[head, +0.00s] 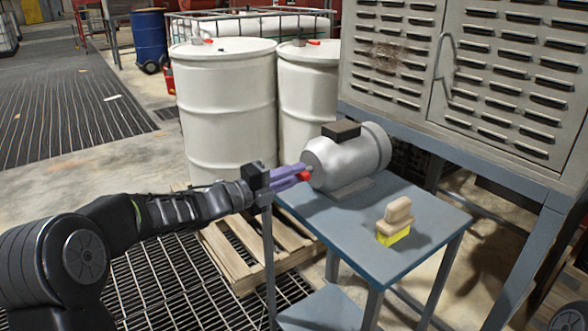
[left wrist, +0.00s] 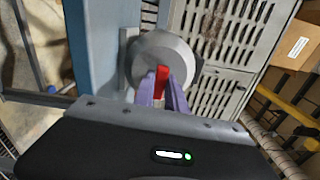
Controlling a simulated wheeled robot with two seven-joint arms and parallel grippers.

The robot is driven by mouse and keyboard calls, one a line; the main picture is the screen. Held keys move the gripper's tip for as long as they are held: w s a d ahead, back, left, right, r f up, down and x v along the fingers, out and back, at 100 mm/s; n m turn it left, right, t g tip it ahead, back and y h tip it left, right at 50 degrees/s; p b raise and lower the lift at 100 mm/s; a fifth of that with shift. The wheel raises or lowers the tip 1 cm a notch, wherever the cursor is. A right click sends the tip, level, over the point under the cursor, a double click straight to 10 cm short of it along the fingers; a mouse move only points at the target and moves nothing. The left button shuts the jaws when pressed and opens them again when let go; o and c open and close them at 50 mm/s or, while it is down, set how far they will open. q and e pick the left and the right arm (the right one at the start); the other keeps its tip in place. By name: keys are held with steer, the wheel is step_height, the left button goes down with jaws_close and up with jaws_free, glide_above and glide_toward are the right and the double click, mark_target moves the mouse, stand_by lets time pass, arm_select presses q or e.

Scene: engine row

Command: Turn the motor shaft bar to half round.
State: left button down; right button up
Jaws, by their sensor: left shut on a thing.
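The grey motor (head: 348,158) with a dark box on top lies on a blue-grey table (head: 400,249). It also shows in the left wrist view (left wrist: 178,52). The red shaft bar (head: 304,176) sits at the motor's near end face. In the left wrist view the bar (left wrist: 162,80) stands between the purple fingers. My left gripper (head: 298,177) reaches in from the left and is shut on the bar. The fingers hide part of the bar and the shaft behind it. My right gripper is not in view.
A brush with a tan handle and yellow bristles (head: 395,222) stands on the table, right of the motor. White drums (head: 228,108) stand behind, and a wooden pallet (head: 238,259) lies on the floor. A grey louvred cabinet (head: 470,75) rises at the right.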

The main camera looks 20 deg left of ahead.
arm_select(q)
steer(key=n+p, duration=0.2)
steer(key=n, duration=0.2)
steer(key=shift+r+n+p, duration=0.1)
steer(key=shift+n+p, duration=0.2)
steer(key=shift+n, duration=0.1)
steer(key=n+p, duration=0.3)
steer(key=n, duration=0.2)
steer(key=shift+p, duration=0.3)
steer(key=n+p, duration=0.3)
steer(key=n, duration=0.2)
steer(key=shift+s+n, duration=0.1)
steer(key=shift+n, duration=0.3)
steer(key=shift+f+n+p, duration=0.15)
steer(key=shift+n+p, duration=0.45)
steer(key=shift+n, duration=0.15)
steer(key=shift+f+n+p, duration=0.15)
steer(key=shift+n+p, duration=0.4)
steer(key=shift+n, duration=0.2)
steer(key=shift+d, duration=0.1)
steer(key=c, duration=1.4)
jaws_free()
steer(key=shift+o, duration=0.2)
